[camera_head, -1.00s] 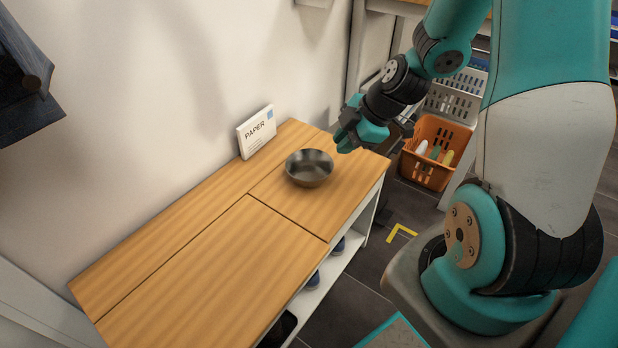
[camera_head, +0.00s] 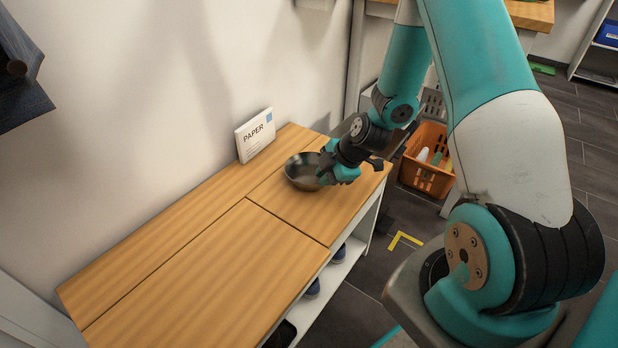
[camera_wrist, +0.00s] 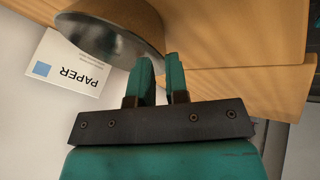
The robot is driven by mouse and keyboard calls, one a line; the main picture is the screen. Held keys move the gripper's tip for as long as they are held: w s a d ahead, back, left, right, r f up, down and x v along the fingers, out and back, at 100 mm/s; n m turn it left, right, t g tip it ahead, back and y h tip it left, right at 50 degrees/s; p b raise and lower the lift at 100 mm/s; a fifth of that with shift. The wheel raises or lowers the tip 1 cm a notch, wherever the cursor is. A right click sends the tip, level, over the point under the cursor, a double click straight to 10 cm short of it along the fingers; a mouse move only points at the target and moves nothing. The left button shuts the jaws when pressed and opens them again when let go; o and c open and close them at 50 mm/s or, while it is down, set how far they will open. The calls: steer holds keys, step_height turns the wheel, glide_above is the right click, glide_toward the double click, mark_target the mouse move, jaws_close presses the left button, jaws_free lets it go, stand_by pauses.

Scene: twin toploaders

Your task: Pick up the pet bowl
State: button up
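The pet bowl (camera_head: 301,171) is a dark grey metal bowl standing upright on the wooden top of a low bench (camera_head: 220,255). My gripper (camera_head: 329,167) is at the bowl's right rim in the head view and hides part of that side. In the wrist view the bowl (camera_wrist: 112,32) is just beyond the fingertips. My two teal fingers (camera_wrist: 160,62) stand apart there with a narrow gap, near the bowl's wall. Whether either finger touches the wall is unclear.
A white box marked PAPER (camera_head: 255,136) stands behind the bowl against the wall. An orange basket (camera_head: 426,170) with items is on the right beyond the bench. Shoes (camera_head: 312,287) sit on the shelf below. The bench top's near left part is clear.

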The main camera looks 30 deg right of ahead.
mark_target(310, 190)
steer(key=x, duration=0.4)
steer(key=shift+w+a+f+b, duration=0.1)
steer(key=shift+f+b, duration=0.2)
steer(key=shift+b, duration=0.1)
jaws_close()
steer(key=shift+r, duration=0.1)
